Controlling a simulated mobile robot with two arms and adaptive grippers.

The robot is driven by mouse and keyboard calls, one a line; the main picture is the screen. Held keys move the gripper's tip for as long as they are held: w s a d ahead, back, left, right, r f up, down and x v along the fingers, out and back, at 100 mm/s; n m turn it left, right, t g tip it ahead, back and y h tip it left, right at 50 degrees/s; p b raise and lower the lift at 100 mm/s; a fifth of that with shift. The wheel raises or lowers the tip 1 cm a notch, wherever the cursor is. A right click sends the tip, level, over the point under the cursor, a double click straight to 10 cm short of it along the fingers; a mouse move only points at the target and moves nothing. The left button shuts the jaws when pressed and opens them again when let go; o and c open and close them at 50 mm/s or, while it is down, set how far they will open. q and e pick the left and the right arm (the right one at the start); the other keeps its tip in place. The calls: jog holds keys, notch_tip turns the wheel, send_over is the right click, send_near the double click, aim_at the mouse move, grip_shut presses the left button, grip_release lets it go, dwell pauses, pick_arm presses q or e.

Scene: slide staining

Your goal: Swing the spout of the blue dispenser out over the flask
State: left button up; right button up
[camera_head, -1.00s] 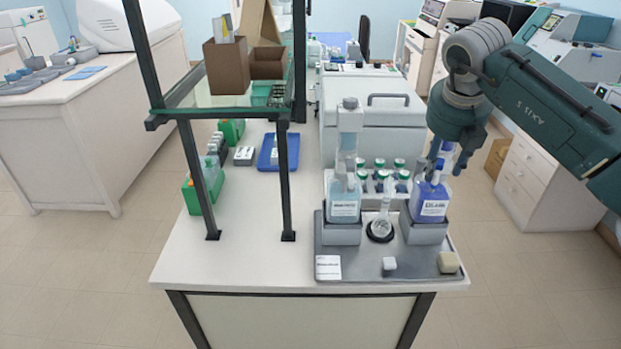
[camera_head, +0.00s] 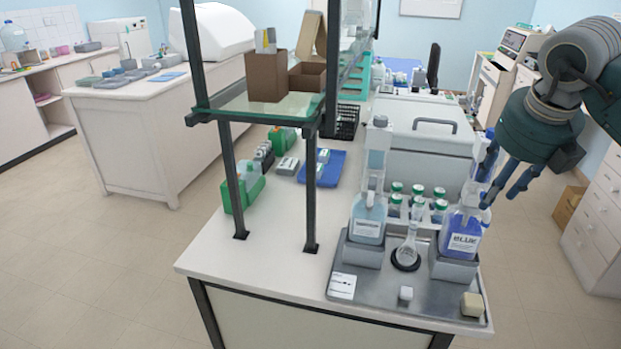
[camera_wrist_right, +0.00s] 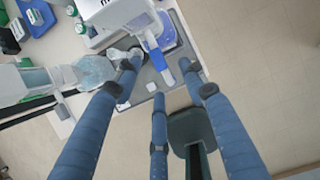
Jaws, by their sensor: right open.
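The blue dispenser (camera_head: 463,238), a bottle of blue liquid with a white label, stands in a grey holder at the right of the tray. The flask (camera_head: 407,252), clear and narrow-necked, stands on a black ring just left of it. My right gripper (camera_head: 500,190) is open, its blue fingers to the right of the dispenser's upper part. In the right wrist view the open fingers (camera_wrist_right: 158,80) surround a blue tipped spout (camera_wrist_right: 157,58) of the dispenser; contact cannot be told. My left gripper is not in view.
A second dispenser (camera_head: 367,220) with pale liquid stands left of the flask. Green-capped bottles (camera_head: 418,190) stand behind on the bench. A grey tray (camera_head: 435,298) holds two small blocks. A dark-framed glass shelf (camera_head: 275,104) rises at the left.

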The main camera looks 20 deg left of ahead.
jog(key=b+v, duration=0.1)
jog(key=v, duration=0.6)
jog(key=s+a+f+n+g+y, duration=0.15)
jog(key=a+f+y, duration=0.25)
jog(key=a, duration=0.5)
jog(key=s+a+f+n+y, duration=0.1)
jog(key=a+f+n+y, duration=0.15)
jog(key=a, duration=0.65)
jog(key=s+a+r+g+y, duration=0.1)
jog(key=s+a+r+y, duration=0.1)
jog(key=a+y, duration=0.3)
jog(key=s+a+r+g+y, duration=0.2)
jog(key=s+a+y, duration=0.3)
jog(key=a, duration=0.3)
jog(key=shift+s+r, duration=0.25)
